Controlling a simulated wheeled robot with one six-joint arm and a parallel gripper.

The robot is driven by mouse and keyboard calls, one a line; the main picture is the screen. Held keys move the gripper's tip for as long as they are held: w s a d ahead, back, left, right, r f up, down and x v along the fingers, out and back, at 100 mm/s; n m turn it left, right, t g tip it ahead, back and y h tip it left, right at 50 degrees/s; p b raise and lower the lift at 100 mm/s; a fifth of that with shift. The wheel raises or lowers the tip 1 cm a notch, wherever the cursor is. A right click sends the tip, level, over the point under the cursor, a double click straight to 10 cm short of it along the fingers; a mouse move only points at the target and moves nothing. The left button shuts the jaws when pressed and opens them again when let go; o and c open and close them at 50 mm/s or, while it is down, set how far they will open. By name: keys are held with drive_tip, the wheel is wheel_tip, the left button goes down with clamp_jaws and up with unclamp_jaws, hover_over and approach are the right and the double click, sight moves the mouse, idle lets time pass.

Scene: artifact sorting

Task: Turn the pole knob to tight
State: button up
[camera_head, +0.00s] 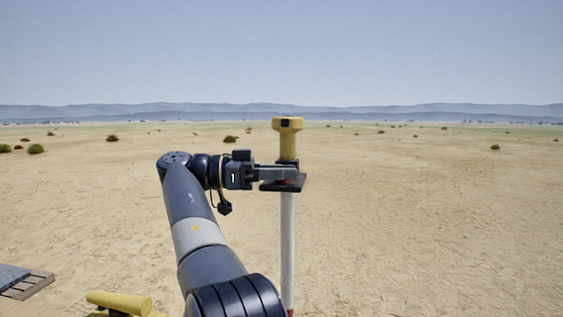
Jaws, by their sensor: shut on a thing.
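A white pole (288,245) stands upright just right of my arm, with red near its lower visible end. A yellow head (288,140) with a dark patch sits on its top. My gripper (285,178) reaches in from the left and is shut at the pole just below the yellow head. A bit of red shows between the jaws, likely the knob (284,182). The jaws hide most of it, so I cannot tell how far it is turned.
A yellow object (120,301) lies at the lower left. A wooden pallet-like edge with a dark top (25,282) is at the far lower left. Open, flat sand with scattered shrubs lies around, and the space right of the pole is clear.

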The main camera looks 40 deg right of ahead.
drive_tip(key=shift+g, duration=0.3)
drive_tip(key=o, duration=0.9)
